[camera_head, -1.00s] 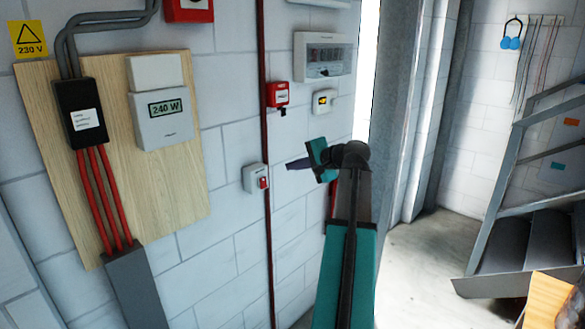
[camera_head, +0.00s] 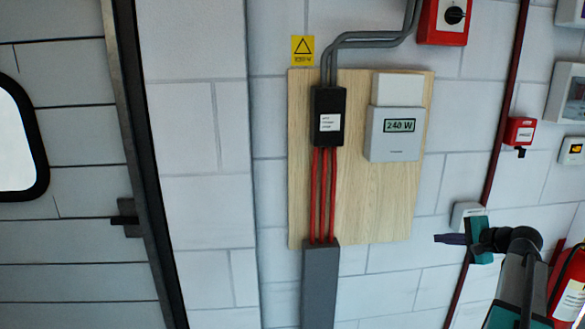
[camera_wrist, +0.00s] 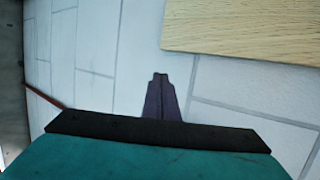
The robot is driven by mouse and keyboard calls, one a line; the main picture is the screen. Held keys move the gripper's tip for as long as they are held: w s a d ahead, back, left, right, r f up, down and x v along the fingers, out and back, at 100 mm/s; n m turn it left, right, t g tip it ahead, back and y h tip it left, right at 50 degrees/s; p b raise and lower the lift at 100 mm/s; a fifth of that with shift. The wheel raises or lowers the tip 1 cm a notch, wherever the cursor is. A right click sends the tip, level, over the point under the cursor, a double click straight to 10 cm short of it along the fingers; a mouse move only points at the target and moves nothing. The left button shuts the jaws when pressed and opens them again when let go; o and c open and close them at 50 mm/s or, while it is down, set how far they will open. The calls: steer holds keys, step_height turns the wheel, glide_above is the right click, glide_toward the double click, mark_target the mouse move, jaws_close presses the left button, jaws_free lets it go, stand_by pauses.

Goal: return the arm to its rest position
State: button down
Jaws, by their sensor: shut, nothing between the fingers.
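My gripper (camera_head: 449,239) is at the lower right of the head view, in front of the white brick wall, with its dark fingers pointing left. In the wrist view the gripper (camera_wrist: 160,80) shows as two dark purple fingers lying together beyond a black and teal edge. The fingers are shut with nothing between them. My arm runs from the gripper down to the bottom edge at the right of the head view. The fingers appear apart from the wall.
A wooden board (camera_head: 358,200) carries a meter (camera_head: 396,133) reading 240 W and a black box (camera_head: 328,117) with red cables. A switch box (camera_head: 465,213) is close behind the gripper. A red extinguisher (camera_head: 570,288) stands at right. A dark-framed panel (camera_head: 60,240) is at left.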

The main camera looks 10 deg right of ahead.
steer(key=w+a+f+n+g+y, duration=0.1)
steer(key=w+a+f+g+y, duration=0.1)
steer(key=a+f, duration=0.85)
steer(key=w+a+f+n+g+y, duration=0.1)
steer(key=w+a+f+g, duration=0.1)
steer(key=a+f, duration=0.85)
steer(key=s+a+f+n+g+b, duration=0.1)
steer(key=s+a+f+n+g, duration=0.2)
steer(key=a+f, duration=0.65)
steer(key=s+a+f+g, duration=0.2)
steer(key=s+a+f, duration=0.3)
steer(key=a+f, duration=0.4)
steer(key=s+a+f+n+g+h, duration=0.1)
steer(key=s+a+f+n+g, duration=0.3)
steer(key=s+f, duration=0.55)
steer(key=s+a+f+n+g, duration=0.1)
steer(key=s+a+f+g, duration=0.1)
steer(key=s+a+f, duration=0.75)
steer(key=s+d+n+g+h, duration=0.1)
steer(key=s+d+n+h, duration=0.1)
steer(key=s+d, duration=0.3)
steer(key=s+d+f+n+g+h, duration=0.1)
steer(key=s+d+n+h, duration=0.2)
steer(key=s, duration=0.7)
steer(key=shift+d+n+g+b, duration=0.3)
steer(key=shift+d+n+b, duration=0.1)
steer(key=shift+d+n, duration=0.65)
